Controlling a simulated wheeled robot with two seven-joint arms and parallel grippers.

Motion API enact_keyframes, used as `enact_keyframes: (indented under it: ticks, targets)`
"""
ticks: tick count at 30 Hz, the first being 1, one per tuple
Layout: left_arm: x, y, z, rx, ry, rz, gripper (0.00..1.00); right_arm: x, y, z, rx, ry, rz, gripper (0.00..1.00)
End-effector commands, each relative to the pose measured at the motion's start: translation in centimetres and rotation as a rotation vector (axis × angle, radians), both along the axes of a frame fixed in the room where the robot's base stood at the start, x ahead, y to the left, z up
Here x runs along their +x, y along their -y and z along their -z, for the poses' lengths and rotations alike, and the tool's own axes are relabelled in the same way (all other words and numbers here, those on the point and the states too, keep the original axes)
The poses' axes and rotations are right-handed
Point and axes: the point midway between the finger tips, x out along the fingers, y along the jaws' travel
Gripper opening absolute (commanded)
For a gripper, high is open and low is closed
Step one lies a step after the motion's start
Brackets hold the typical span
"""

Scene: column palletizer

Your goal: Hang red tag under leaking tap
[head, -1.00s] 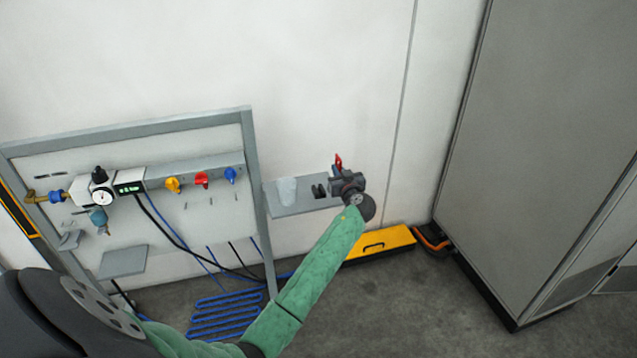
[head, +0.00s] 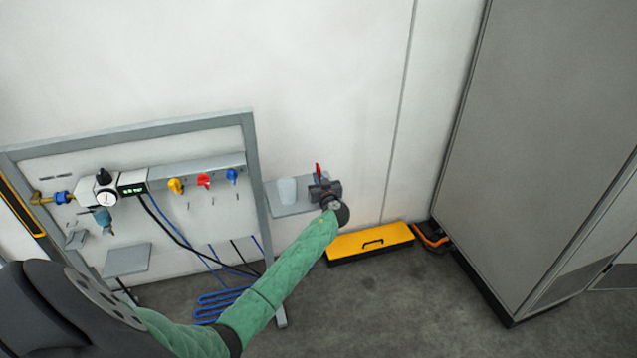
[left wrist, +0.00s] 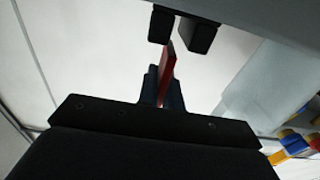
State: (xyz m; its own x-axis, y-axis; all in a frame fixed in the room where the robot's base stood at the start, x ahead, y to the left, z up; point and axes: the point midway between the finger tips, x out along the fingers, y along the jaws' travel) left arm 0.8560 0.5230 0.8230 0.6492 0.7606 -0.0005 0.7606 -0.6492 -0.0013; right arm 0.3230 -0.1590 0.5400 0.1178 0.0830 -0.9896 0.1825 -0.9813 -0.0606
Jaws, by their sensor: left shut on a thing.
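The red tag (head: 318,169) stands up from my left gripper (head: 319,180), beside the small grey shelf at the right of the panel. In the left wrist view the red tag (left wrist: 167,68) is seen nearly edge-on between the fingers of my left gripper (left wrist: 163,85), which is shut on it. Three taps sit in a row on the panel: yellow (head: 176,186), red (head: 204,180) and blue (head: 232,176). A short peg shows below each tap. I cannot tell which tap leaks. My right gripper is not in view.
A yellow case (head: 350,245) lies on the floor; a tall grey cabinet (head: 540,150) stands right.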

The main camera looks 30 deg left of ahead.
Motion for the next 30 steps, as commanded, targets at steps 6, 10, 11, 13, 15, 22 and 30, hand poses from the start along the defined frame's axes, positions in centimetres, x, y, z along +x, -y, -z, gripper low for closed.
enact_keyframes:
  ticks: [6,10,11,13,15,22,30]
  targets:
    - [0.0,0.0,1.1,0.000,0.000,0.000,0.00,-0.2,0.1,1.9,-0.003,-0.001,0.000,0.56]
    - [0.0,0.0,1.6,0.001,-0.001,0.000,0.00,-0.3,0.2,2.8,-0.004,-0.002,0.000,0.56]
    - [0.0,0.0,1.8,0.001,-0.001,0.000,0.00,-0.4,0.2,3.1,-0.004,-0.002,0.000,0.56]
    - [0.0,0.0,2.0,-0.001,0.001,0.000,0.00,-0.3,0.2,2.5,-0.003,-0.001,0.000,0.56]
    - [0.0,0.0,2.1,-0.001,0.001,0.000,0.00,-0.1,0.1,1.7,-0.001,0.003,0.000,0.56]
    - [0.0,0.0,2.3,-0.001,0.001,0.000,0.00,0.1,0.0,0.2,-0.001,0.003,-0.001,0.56]
    - [0.0,0.0,2.3,-0.001,0.001,0.000,0.00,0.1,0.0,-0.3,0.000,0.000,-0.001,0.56]
